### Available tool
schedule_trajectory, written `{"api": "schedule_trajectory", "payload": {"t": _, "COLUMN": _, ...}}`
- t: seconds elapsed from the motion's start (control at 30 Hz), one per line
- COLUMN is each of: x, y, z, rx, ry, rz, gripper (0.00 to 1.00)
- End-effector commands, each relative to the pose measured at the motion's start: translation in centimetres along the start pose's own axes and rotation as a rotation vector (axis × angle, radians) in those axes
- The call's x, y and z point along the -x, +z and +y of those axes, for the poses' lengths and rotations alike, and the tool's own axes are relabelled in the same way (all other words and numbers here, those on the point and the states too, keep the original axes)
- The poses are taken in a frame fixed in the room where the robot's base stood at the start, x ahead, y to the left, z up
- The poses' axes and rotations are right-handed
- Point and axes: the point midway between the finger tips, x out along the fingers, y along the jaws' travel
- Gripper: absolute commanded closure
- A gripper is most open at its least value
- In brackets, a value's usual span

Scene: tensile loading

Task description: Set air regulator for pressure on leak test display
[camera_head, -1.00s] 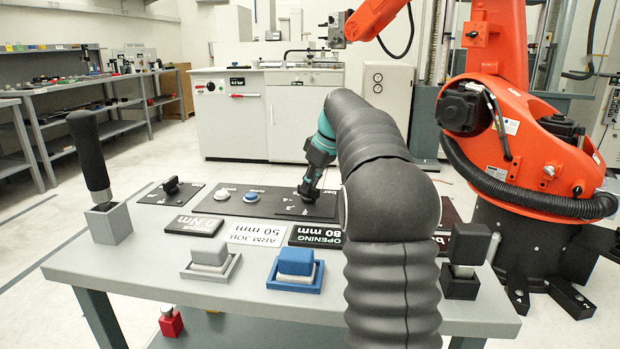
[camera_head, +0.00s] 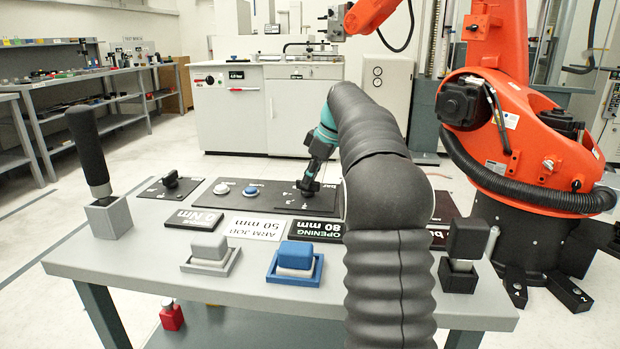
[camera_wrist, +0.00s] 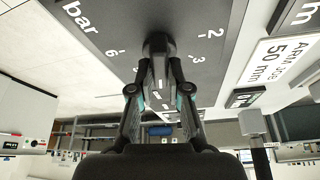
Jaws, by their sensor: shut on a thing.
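The air regulator is a dark knob (camera_wrist: 157,45) on a dark panel (camera_wrist: 205,20) with the word "bar" and the numerals 2, 3 and 6 around it. My gripper (camera_head: 308,188) reaches down to this panel on the table from behind my arm. In the wrist view, its two fingers (camera_wrist: 160,85) are closed around the knob.
The table (camera_head: 150,265) also carries a joystick (camera_head: 88,150), another black knob (camera_head: 170,180), a white button (camera_head: 221,188), a blue button (camera_head: 250,190), a grey block (camera_head: 209,247), a blue block (camera_head: 296,255) and several signs. An orange robot (camera_head: 545,140) stands at the right.

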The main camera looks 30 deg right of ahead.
Motion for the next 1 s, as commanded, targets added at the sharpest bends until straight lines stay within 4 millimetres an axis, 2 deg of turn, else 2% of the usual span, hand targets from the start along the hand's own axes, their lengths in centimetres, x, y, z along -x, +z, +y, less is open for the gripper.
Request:
{"api": "schedule_trajectory", "payload": {"t": 0.03, "x": 0.0, "y": -0.1, "z": 0.0, "rx": 0.0, "ry": 0.001, "rz": 0.001, "gripper": 0.76}}
{"api": "schedule_trajectory", "payload": {"t": 0.1, "x": 0.0, "y": -0.1, "z": 0.0, "rx": 0.0, "ry": 0.001, "rz": 0.001, "gripper": 0.59}}
{"api": "schedule_trajectory", "payload": {"t": 0.4, "x": 0.1, "y": 0.0, "z": 0.0, "rx": -0.001, "ry": 0.001, "rz": 0.0, "gripper": 0.58}}
{"api": "schedule_trajectory", "payload": {"t": 0.53, "x": 0.9, "y": 0.0, "z": 0.1, "rx": -0.001, "ry": 0.002, "rz": 0.001, "gripper": 0.58}}
{"api": "schedule_trajectory", "payload": {"t": 0.67, "x": 2.8, "y": 0.0, "z": 0.1, "rx": 0.0, "ry": 0.005, "rz": 0.002, "gripper": 0.58}}
{"api": "schedule_trajectory", "payload": {"t": 1.0, "x": 9.3, "y": 0.0, "z": 0.1, "rx": 0.0, "ry": 0.004, "rz": 0.001, "gripper": 0.58}}
